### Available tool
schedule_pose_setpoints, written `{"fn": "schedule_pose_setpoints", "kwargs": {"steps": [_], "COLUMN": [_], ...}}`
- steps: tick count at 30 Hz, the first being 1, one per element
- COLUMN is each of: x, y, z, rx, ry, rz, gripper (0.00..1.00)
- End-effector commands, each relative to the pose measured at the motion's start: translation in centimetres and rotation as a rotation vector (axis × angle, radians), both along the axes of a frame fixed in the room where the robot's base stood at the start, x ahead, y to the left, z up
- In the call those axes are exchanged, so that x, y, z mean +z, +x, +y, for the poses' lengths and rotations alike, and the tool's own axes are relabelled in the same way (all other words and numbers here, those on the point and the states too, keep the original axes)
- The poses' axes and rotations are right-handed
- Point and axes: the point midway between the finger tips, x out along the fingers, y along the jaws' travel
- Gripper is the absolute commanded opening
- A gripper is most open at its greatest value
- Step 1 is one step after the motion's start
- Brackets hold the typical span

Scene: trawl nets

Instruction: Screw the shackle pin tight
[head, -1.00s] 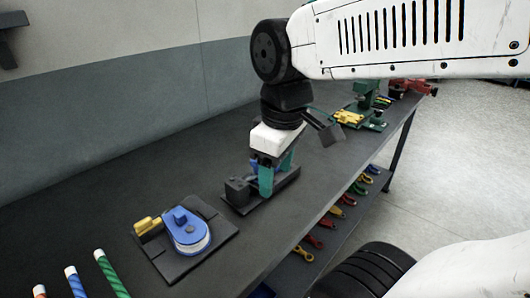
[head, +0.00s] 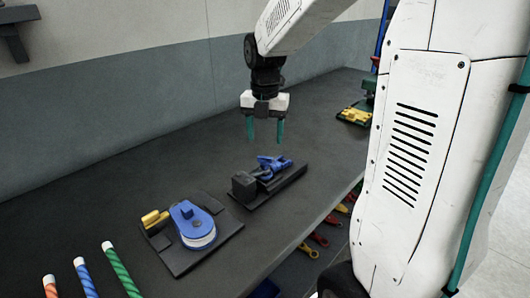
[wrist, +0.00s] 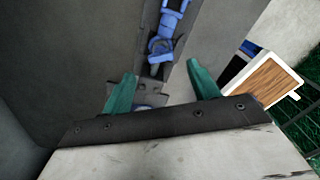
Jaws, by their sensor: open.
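The blue shackle (head: 274,162) sits in a dark fixture (head: 285,184) on the bench; it also shows in the wrist view (wrist: 161,46). I cannot make out its pin clearly or tell how tight it is. My gripper (head: 265,139) hangs above and behind the fixture with its teal fingers pointing down. It is open and empty, apart from the shackle. In the wrist view my gripper (wrist: 161,72) has its fingers spread, with the shackle beyond them.
A blue pulley block (head: 192,224) with a yellow part (head: 155,218) lies on a dark plate at the left. Striped rods (head: 120,268) stand at the lower left. A yellow and green item (head: 354,115) is farther right. Colored tools lie on the lower shelf.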

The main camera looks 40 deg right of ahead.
Motion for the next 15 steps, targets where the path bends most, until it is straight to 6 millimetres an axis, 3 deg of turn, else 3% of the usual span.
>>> {"fn": "schedule_pose_setpoints", "kwargs": {"steps": [9,15], "x": [-5.0,-6.3], "y": [-0.1,-0.1], "z": [0.1,0.0], "rx": [-0.002,-0.002], "ry": [0.001,0.0], "rz": [0.003,0.0], "gripper": [0.6,0.6]}}
